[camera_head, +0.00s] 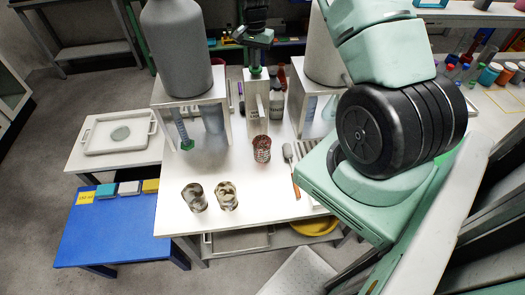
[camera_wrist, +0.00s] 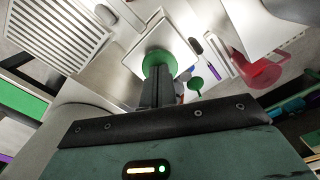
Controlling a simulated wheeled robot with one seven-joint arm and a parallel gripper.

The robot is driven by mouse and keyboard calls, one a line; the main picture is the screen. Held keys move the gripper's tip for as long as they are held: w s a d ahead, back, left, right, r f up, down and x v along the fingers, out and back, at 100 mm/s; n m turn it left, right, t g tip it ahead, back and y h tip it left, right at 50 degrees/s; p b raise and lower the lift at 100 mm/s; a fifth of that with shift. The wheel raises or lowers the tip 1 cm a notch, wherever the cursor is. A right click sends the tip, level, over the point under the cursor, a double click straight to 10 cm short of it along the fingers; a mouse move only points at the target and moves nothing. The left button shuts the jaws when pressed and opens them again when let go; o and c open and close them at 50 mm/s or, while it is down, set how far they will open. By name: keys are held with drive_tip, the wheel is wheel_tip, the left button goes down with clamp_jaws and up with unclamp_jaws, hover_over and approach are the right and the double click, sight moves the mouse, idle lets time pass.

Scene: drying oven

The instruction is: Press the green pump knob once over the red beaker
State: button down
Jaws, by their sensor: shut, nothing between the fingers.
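The green pump knob (camera_head: 255,73) sits on top of a white upright stand (camera_head: 256,90) towards the back of the white table. It also shows in the wrist view (camera_wrist: 158,60) as a round green disc. My gripper (camera_head: 256,65) is shut and empty, with its fingers pointing down right above the knob. In the wrist view the dark fingertips (camera_wrist: 158,76) overlap the knob's edge; I cannot tell whether they touch it. The red beaker (camera_head: 262,149) stands upright on the table in front of the stand. I cannot pick it out surely in the wrist view.
Big grey tanks on white stands (camera_head: 190,94) flank the pump stand. Two clear beakers (camera_head: 194,198) stand at the table's front left. A spatula-like tool (camera_head: 292,170) lies right of the red beaker. A blue table (camera_head: 110,235) is at the left.

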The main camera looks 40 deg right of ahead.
drive_tip(key=shift+r+p, duration=1)
drive_tip(key=shift+r, duration=0.8)
wheel_tip(320, 180, up, 6)
drive_tip(key=p, duration=0.3)
drive_tip(key=shift+p, duration=0.35)
